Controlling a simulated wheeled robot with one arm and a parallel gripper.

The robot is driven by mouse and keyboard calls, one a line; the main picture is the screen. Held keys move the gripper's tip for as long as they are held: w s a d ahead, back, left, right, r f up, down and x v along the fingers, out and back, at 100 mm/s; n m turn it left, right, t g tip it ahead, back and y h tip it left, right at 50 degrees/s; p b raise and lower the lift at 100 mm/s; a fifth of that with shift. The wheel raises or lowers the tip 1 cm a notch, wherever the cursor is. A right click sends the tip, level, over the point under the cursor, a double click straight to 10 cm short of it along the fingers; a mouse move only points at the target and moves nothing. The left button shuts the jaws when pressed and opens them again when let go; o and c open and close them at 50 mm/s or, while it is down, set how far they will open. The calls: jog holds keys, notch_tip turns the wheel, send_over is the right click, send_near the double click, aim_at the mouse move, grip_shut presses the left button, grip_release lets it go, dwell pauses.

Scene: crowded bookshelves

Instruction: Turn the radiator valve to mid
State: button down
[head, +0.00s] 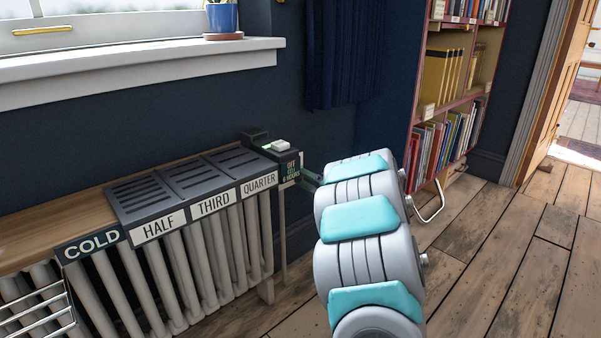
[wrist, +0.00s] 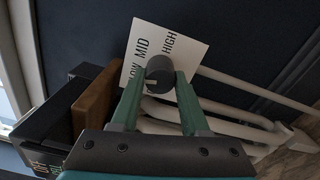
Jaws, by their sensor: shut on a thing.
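The radiator valve (wrist: 159,68) shows in the wrist view as a dark round knob in front of a white card (wrist: 186,42) lettered LOW, MID and HIGH. A small pale mark sits at the lower left of the knob's face, on the LOW side. My gripper (wrist: 160,80) has its two green fingers closed on the knob, one on each side. In the head view my gripper (head: 311,178) is at the radiator's right end, mostly behind my arm. The knob cannot be made out there. The pale ribbed radiator (head: 212,248) stands under the window.
Dark vented panels (head: 190,177) labelled HALF, THIRD and QUARTER top the radiator beside a wooden shelf (head: 60,218). A dark box (head: 270,150) stands near my gripper. A bookcase (head: 411,120) stands behind my arm. The wooden floor (head: 500,250) at right is clear.

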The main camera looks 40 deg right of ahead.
jog(key=shift+r+m+p, duration=0.1)
jog(key=shift+m+p, duration=3.15)
jog(key=shift+m, duration=0.95)
jog(key=shift+c, duration=2)
grip_release()
jog(key=s, duration=0.7)
jog(key=shift+s+d, duration=0.4)
